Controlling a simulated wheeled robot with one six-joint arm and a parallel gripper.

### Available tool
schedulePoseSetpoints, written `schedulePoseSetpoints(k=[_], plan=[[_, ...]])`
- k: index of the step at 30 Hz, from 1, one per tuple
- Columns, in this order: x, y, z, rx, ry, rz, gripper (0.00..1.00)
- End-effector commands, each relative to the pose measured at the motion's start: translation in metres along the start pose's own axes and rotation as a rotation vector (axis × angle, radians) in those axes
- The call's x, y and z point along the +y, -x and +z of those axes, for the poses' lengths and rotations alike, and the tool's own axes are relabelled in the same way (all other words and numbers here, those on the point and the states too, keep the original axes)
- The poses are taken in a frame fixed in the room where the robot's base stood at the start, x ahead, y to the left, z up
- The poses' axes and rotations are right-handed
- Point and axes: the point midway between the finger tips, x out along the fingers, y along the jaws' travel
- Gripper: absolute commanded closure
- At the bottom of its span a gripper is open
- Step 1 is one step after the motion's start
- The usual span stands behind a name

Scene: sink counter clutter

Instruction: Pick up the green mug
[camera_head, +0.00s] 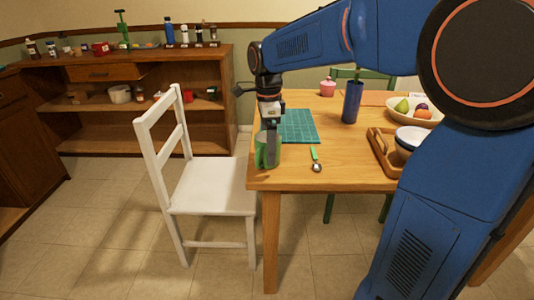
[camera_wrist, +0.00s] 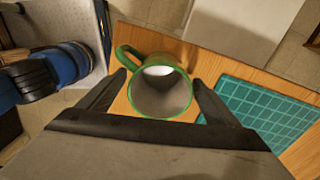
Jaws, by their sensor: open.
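The green mug (camera_head: 267,150) stands upright near the left corner of the wooden table in the head view. In the wrist view the green mug (camera_wrist: 160,88) shows from above, with a green rim, a grey inside and its handle toward the upper left. My gripper (camera_head: 269,128) is right over the mug in the head view. In the wrist view my gripper (camera_wrist: 158,84) is open, with one dark finger on each side of the mug. I cannot tell whether either finger touches it.
A green cutting mat (camera_head: 299,126) lies just behind the mug. A green-handled spoon (camera_head: 316,160) lies to its right. A blue vase (camera_head: 352,102), a wooden tray (camera_head: 379,150) and a fruit bowl (camera_head: 401,115) stand farther right. A white chair (camera_head: 208,198) is left of the table.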

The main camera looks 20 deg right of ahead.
Motion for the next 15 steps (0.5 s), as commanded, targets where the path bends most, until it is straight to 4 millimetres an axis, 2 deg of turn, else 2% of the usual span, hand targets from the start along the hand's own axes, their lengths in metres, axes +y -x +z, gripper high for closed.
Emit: schedulePoseSetpoints(k=[4, 10, 11, 15], plan=[[0.0000, 0.0002, 0.0000, 0.000, 0.000, 0.000, 0.18], [-0.0001, 0.0003, 0.0000, 0.000, 0.000, 0.000, 0.66], [0.0000, 0.0003, 0.0000, 0.000, 0.000, 0.000, 0.69], [-0.0001, 0.0006, 0.0000, 0.000, 0.000, 0.000, 0.69]])
